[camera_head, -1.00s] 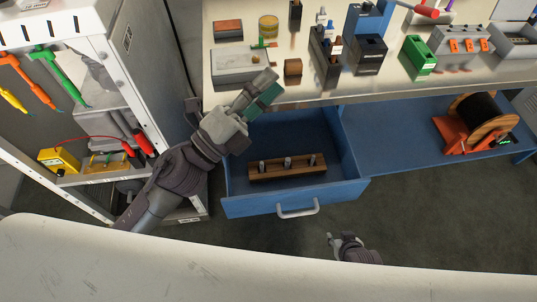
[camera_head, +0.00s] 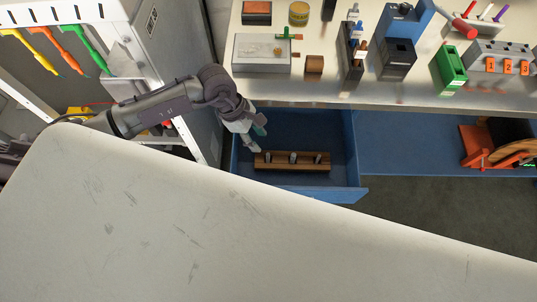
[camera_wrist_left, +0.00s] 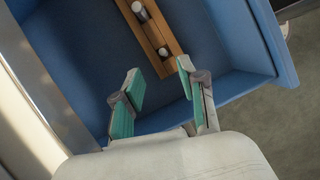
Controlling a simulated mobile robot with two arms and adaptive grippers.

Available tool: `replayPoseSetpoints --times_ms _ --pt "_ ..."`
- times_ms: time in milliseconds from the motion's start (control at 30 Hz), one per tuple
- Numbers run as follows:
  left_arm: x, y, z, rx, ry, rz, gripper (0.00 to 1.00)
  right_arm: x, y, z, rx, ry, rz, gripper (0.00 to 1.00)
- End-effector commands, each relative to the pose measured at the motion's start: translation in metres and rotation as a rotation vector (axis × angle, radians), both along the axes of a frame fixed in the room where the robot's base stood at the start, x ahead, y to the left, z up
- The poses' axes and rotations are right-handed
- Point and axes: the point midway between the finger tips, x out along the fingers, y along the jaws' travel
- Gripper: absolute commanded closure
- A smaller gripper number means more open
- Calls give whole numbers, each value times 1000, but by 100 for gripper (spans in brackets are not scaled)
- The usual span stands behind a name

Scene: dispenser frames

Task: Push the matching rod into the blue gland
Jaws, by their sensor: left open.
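A wooden rack (camera_head: 275,167) lies in the open blue drawer (camera_head: 345,192) under the bench. It holds three upright metal rods, left (camera_head: 267,158), middle (camera_head: 293,157) and right (camera_head: 317,158). My left gripper (camera_head: 258,138) is open and empty, above the left end of the rack. In the left wrist view its green-padded fingers (camera_wrist_left: 160,70) are spread near the rack's end (camera_wrist_left: 148,30), and two rods show. A blue block (camera_head: 403,18) stands on the bench; I cannot tell which thing is the blue gland. My right gripper is not in view.
The bench top (camera_head: 330,92) overhangs the drawer's back. It carries a white box (camera_head: 250,62), a brown block (camera_head: 314,64), a dark holder (camera_head: 352,50) and a green block (camera_head: 450,66). A cable reel (camera_head: 490,145) stands on the shelf at right. A tool cabinet (camera_head: 165,35) is at left.

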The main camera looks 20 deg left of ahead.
Motion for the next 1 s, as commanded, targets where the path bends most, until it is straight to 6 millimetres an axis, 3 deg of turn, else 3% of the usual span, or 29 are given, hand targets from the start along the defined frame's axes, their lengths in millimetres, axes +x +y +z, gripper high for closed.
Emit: replayPoseSetpoints --times_ms 133,367,633,933,1000 --pt "0 -9 -19 -3 2 1 59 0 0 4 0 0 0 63" --pt "-2 -16 -33 -4 3 2 59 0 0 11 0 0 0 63" --pt "-5 -28 -70 -4 3 2 59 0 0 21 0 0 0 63" --pt "-5 -29 -75 -3 -1 1 59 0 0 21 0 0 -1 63" --pt "-5 -29 -75 -3 -1 1 70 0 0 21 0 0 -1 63"
